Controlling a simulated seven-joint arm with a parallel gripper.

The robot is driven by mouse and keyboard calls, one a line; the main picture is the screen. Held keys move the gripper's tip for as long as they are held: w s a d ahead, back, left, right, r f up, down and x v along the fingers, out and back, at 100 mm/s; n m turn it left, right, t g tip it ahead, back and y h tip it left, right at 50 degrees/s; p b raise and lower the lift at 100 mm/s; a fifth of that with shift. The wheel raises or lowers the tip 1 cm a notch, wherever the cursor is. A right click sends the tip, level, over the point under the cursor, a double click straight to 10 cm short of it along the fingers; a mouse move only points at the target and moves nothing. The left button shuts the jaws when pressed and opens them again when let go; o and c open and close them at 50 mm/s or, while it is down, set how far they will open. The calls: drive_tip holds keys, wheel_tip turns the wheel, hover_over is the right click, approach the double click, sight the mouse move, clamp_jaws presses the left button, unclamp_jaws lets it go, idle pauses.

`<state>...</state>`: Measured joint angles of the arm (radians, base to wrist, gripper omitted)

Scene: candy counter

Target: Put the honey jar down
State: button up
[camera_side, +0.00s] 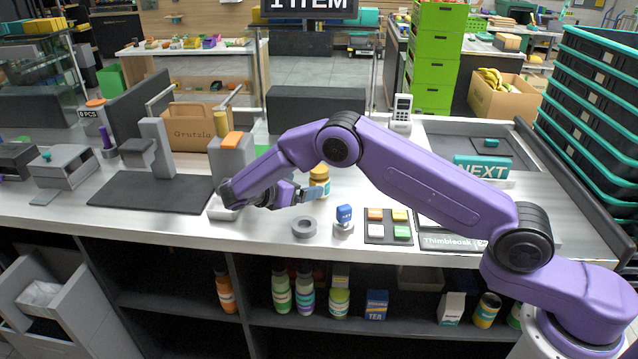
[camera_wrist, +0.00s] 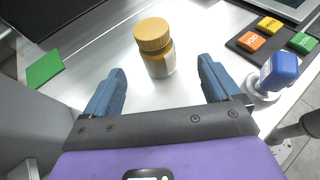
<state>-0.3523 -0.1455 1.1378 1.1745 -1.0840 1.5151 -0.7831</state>
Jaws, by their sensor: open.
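The honey jar (camera_wrist: 158,60), a small jar with a golden-yellow lid and amber contents, stands upright on the light counter in the wrist view. It is also partly visible behind my gripper in the side view (camera_side: 320,180). My gripper (camera_wrist: 161,85) is open, with its two blue fingers spread apart. The jar stands just beyond the fingertips, roughly centred between them, with no visible contact. In the side view my gripper (camera_side: 305,192) is low over the counter, and my arm hides part of the area behind it.
A blue-handled stamp (camera_side: 343,220) and a grey tape ring (camera_side: 304,227) stand near the front edge. A dark pad with coloured blocks (camera_side: 389,239) lies right of them. A dark mat (camera_side: 140,192) and a card terminal (camera_side: 401,112) are also on the counter (camera_wrist: 200,20).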

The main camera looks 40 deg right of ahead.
sight(314, 183)
drive_tip(key=x, duration=0.4)
drive_tip(key=shift+w+f+x, duration=0.15)
drive_tip(key=shift+x, duration=1.15)
drive_tip(key=shift+w+f+x, duration=0.1)
drive_tip(key=shift+w+x, duration=0.05)
drive_tip(key=shift+x, duration=1.1)
drive_tip(key=shift+a, duration=0.15)
drive_tip(key=shift+c, duration=0.3)
drive_tip(key=shift+r, duration=0.15)
drive_tip(key=c, duration=1.4)
